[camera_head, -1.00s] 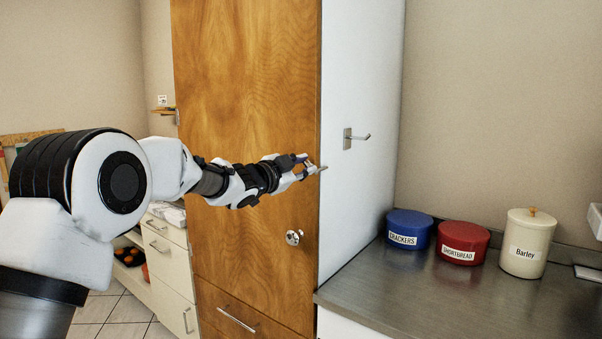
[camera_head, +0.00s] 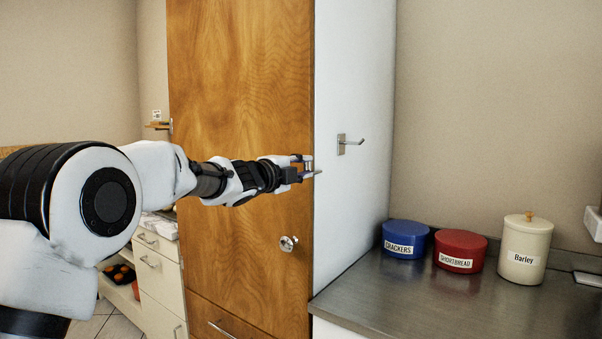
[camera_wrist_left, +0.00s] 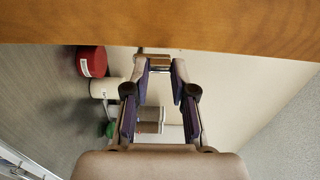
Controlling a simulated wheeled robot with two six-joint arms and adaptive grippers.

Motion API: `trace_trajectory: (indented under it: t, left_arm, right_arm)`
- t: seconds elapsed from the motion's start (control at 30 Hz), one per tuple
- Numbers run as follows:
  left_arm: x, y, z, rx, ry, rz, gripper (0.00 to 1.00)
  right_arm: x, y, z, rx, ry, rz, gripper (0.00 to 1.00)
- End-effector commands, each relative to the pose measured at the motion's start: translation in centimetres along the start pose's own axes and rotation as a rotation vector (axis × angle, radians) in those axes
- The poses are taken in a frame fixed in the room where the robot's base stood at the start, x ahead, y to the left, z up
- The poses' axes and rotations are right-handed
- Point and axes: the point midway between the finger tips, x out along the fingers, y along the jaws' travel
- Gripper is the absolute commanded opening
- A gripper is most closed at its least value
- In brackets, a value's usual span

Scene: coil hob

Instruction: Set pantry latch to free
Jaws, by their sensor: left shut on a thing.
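The tall wooden pantry door (camera_head: 235,110) is closed against its white side panel (camera_head: 345,205). My left gripper (camera_head: 308,166) is at the door's right edge, above the round metal knob (camera_head: 288,243). It is shut on a small metal latch, which the fingers mostly hide in the head view. In the left wrist view, a thin metal part of the latch (camera_wrist_left: 160,68) shows between the fingertips, just off the wooden edge. The latch's exact setting cannot be read. My right gripper is not in view.
A metal hook (camera_head: 350,144) sticks out of the white side panel. On the steel counter (camera_head: 400,300) stand a blue crackers tin (camera_head: 405,239), a red shortbread tin (camera_head: 460,250) and a cream barley canister (camera_head: 525,248). White drawers (camera_head: 158,270) stand left of the pantry.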

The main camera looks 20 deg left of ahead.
Motion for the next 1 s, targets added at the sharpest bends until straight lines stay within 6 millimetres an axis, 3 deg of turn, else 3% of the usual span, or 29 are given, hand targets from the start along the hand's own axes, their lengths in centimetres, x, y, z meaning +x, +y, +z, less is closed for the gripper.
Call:
trace_trajectory:
  t: [0.57,0.6,0.67,1.0]
  left_arm:
    - [0.00,0.00,-0.08,0.041,0.000,0.000,0.00]
    - [0.00,0.00,-0.08,0.041,0.000,0.000,0.32]
    - [0.00,-0.01,-0.08,0.041,0.000,0.000,0.50]
    - [-0.30,-0.08,-0.06,0.039,0.000,-0.001,0.50]
  right_arm:
    - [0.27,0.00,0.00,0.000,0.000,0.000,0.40]
    - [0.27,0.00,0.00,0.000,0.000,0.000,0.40]
    - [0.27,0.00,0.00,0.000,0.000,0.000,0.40]
    - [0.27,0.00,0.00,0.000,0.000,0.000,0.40]
